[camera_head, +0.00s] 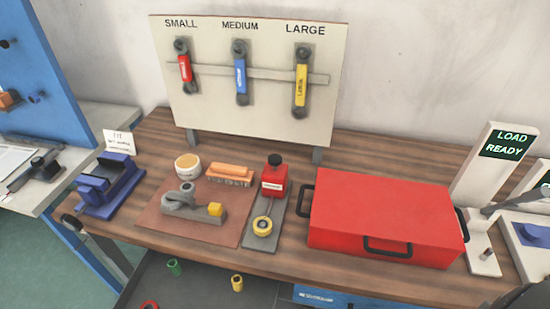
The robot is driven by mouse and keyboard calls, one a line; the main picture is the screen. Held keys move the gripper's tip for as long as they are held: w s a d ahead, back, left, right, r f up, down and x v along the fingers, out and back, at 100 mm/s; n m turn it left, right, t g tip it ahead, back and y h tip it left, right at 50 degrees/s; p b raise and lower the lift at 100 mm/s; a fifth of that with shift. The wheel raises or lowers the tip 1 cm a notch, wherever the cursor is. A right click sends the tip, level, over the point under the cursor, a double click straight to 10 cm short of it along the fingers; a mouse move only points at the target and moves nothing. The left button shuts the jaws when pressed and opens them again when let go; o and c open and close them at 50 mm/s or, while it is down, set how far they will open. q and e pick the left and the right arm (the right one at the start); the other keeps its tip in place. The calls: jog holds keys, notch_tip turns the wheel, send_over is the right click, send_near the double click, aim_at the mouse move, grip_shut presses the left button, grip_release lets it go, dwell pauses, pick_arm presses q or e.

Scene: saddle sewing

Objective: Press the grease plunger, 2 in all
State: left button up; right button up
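A red block with a black knob on top (273,178) stands upright at the back of a narrow grey plate (278,208) on the wooden bench; it looks like the grease plunger. My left gripper is not in view. A dark shape (522,298) cuts into the bottom right corner and may be part of my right gripper; its fingers cannot be made out. It is far from the plunger.
A red case with black handles (385,215) stands close right of the plunger. A brown mat (160,225) with a grey tool lies left. A SMALL/MEDIUM/LARGE board (210,120) stands behind. A LOAD READY display (508,143) is at right. The space above the plunger is clear.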

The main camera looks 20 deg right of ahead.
grip_shut()
dwell(0.6)
dwell(1.2)
